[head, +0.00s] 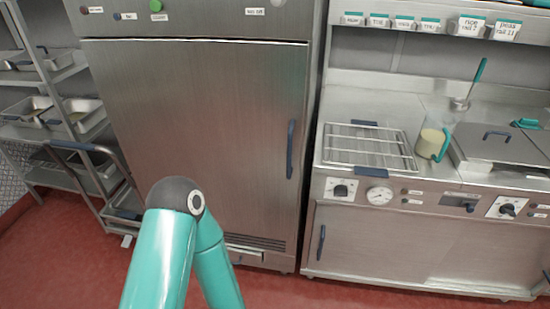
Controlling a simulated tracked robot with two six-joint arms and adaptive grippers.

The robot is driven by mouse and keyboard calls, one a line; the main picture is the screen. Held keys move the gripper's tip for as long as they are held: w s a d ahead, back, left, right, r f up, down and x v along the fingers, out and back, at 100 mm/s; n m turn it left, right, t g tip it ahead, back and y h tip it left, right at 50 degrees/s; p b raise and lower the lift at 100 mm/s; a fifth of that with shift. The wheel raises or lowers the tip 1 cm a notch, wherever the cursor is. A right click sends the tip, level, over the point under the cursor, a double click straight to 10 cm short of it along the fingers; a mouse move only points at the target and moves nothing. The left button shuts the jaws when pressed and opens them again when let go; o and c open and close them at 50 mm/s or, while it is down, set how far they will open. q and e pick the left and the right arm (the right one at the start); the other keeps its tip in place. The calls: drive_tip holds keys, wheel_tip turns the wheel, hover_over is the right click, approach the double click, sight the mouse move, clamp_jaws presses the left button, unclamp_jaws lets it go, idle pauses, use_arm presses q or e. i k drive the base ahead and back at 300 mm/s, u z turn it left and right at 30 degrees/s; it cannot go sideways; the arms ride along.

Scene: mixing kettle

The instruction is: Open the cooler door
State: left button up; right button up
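The cooler door (195,130) is a tall brushed-steel door, and it appears shut in its frame. Its dark blue vertical handle (291,149) is on the door's right side. A teal arm of mine with a dark grey joint rises from the bottom in front of the door's lower part. It covers some of the lower door and the floor. No gripper shows in the head view, and nothing is seen touching the handle.
A steel counter (345,105) to the right holds a wire rack (368,148) and a jug (433,143). A shelf unit with steel pans (28,110) and a blue-handled cart (110,180) stand left. Red floor (60,260) is clear at front left.

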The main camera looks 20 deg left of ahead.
sight(225, 115)
drive_tip(key=u, duration=0.05)
drive_tip(key=k, duration=1.1)
drive_tip(key=u, duration=0.45)
drive_tip(key=i, duration=1.05)
drive_tip(key=z, duration=0.05)
